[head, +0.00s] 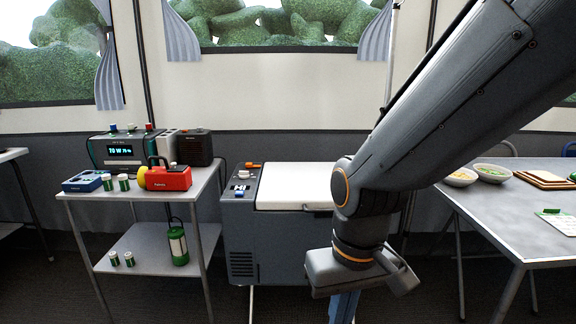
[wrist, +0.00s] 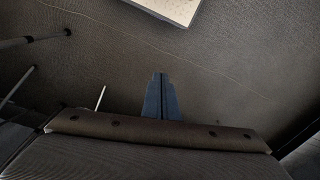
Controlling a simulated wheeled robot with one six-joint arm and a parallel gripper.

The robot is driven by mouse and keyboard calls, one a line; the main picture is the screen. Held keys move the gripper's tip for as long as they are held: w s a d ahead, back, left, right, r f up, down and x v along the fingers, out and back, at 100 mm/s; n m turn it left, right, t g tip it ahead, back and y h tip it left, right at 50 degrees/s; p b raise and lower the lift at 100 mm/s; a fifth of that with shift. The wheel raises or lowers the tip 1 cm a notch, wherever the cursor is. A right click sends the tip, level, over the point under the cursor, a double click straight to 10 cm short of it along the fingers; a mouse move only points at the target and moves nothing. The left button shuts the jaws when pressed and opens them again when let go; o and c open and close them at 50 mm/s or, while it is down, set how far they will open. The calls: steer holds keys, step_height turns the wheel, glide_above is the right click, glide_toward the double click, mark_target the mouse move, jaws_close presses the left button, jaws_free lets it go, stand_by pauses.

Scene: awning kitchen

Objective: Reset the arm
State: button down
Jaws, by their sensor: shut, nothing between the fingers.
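My arm reaches in from the upper right in the head view and bends down at its elbow. My gripper (head: 343,308) hangs below the wrist, pointing down, in front of the grey chest unit. Its blue fingers are partly cut off by the bottom edge. In the wrist view the fingers of my gripper (wrist: 161,95) are together, with nothing between them. Dark floor lies beyond the fingertips.
A grey chest unit (head: 270,241) with a white lid (head: 295,184) stands behind my gripper. A two-shelf table (head: 128,240) at left holds a red flashlight (head: 168,179) and a radio (head: 121,150). A table (head: 500,222) at right holds bowls (head: 460,177).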

steer(key=s+d+r+m+p, duration=0.2)
steer(key=d+r+m+p, duration=0.1)
steer(key=d+r+p, duration=0.8)
steer(key=shift+s+r+h+p, duration=0.3)
steer(key=shift+r+p, duration=0.9)
steer(key=shift+p, duration=1.5)
